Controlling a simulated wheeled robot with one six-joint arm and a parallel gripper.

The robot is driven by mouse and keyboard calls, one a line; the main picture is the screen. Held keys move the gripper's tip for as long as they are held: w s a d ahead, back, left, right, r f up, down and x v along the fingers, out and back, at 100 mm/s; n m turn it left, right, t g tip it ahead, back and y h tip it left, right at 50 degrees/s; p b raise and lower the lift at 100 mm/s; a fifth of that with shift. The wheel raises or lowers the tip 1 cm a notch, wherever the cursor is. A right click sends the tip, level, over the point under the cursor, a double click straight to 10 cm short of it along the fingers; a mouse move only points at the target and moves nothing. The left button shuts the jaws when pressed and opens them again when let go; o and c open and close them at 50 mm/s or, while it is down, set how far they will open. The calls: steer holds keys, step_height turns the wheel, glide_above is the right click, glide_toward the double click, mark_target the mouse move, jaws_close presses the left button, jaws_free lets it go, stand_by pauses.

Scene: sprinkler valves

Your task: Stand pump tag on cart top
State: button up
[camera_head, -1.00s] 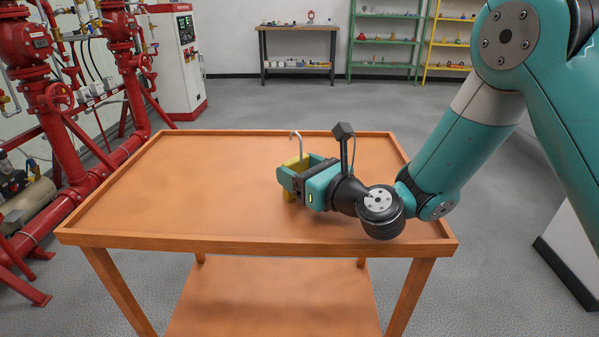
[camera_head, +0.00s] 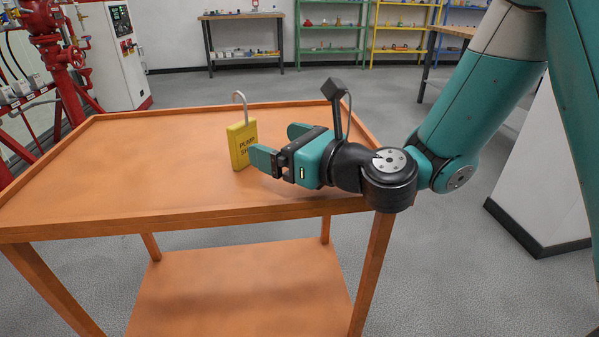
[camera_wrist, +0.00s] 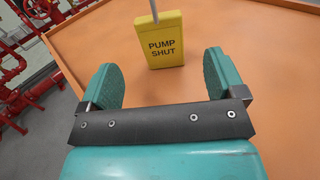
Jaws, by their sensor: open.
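The yellow pump tag (camera_head: 241,146), lettered "PUMP SHUT", stands upright on the orange cart top (camera_head: 150,160), with a pale metal hook rising from its upper edge. My gripper (camera_head: 275,146) is just to the right of the tag, low over the cart top, with its fingers apart and nothing between them. In the wrist view the tag (camera_wrist: 160,42) stands beyond the open fingertips (camera_wrist: 162,75), with a strip of bare cart top between. The tag's lower right corner is close to one finger in the head view.
The cart top has a low raised rim and is otherwise bare, with free room to the left of the tag. Red pipework (camera_head: 62,60) and a white control cabinet (camera_head: 115,50) stand at the left. A workbench (camera_head: 242,40) and shelves are far behind.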

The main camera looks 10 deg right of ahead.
steer(key=shift+s+d+f+b, duration=0.2)
steer(key=shift+s+d+b, duration=0.35)
steer(key=shift+s, duration=0.1)
steer(key=shift+s+d+r+b, duration=0.1)
steer(key=shift+s+d+b, duration=0.25)
steer(key=shift+b, duration=0.85)
steer(key=shift+b+v, duration=0.8)
steer(key=shift+b, duration=0.45)
steer(key=shift+r, duration=0.15)
